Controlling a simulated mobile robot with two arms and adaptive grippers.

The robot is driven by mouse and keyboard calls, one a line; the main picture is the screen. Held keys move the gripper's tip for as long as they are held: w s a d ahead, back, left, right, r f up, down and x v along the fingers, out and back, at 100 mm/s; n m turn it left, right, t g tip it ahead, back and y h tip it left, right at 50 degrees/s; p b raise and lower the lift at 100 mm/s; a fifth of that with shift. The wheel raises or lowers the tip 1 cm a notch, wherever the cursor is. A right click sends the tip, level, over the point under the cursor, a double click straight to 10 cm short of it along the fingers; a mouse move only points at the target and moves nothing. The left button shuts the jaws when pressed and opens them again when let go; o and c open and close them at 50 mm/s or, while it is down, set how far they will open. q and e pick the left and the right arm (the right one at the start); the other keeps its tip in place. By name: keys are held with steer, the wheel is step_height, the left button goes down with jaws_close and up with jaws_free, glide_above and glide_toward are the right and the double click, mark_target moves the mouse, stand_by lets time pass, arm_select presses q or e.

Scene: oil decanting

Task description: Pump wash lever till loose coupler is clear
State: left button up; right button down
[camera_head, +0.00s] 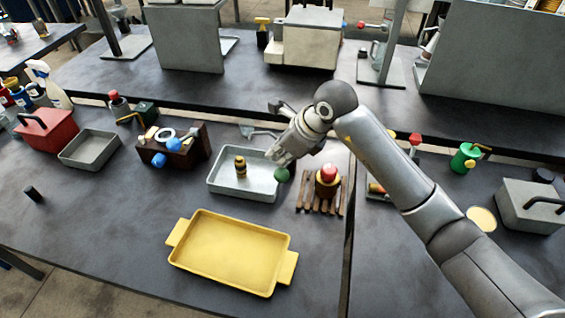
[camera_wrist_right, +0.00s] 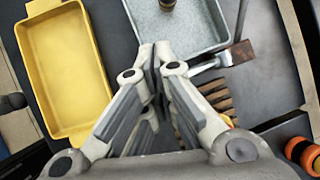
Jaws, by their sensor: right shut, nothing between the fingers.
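A small brass coupler (camera_head: 240,167) stands in a shallow grey metal tray (camera_head: 216,186); its lower end shows at the top edge of the wrist view (camera_wrist_right: 167,4). A dark green knob (camera_head: 282,174) is at the tray's right side, just below my right gripper (camera_head: 279,157); it may be the end of the wash lever, but I cannot tell. In the wrist view a metal bar (camera_wrist_right: 208,64) with a brown end lies beside the tray. My right gripper is shut and empty, its fingertips (camera_wrist_right: 155,48) over the tray's near edge. My left gripper is out of view.
A yellow tray (camera_head: 228,253) lies in front. A wooden slatted rack (camera_head: 307,205) with a red-topped container (camera_head: 328,177) stands right of the grey tray. A brown block (camera_head: 185,150) with blue knobs and another grey tray (camera_head: 90,148) are to the left.

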mark_target(279, 171)
steer(key=shift+s+a+f+b, duration=0.1)
steer(key=shift+s+f+b, duration=0.2)
steer(key=shift+f+b, duration=0.25)
steer(key=shift+s+f+b, duration=0.3)
steer(key=shift+f+b, duration=0.1)
steer(key=shift+f, duration=0.3)
steer(key=shift+s+a+f+b, duration=0.1)
steer(key=shift+s+f+b, duration=0.2)
steer(key=shift+f+b, duration=0.25)
stand_by(1.6)
stand_by(0.5)
step_height(279, 171, up, 6)
steer(key=w+p, duration=0.2)
steer(key=w, duration=0.1)
steer(key=shift+d, duration=0.3)
stand_by(0.4)
steer(key=shift+f, duration=0.1)
steer(key=r, duration=0.1)
steer(key=w+r+p, duration=0.1)
steer(key=r, duration=0.1)
steer(key=w+r, duration=0.1)
steer(key=shift+d+r+p, duration=0.2)
steer(key=shift+r+p, duration=0.05)
steer(key=shift+p, duration=0.1)
stand_by(0.9)
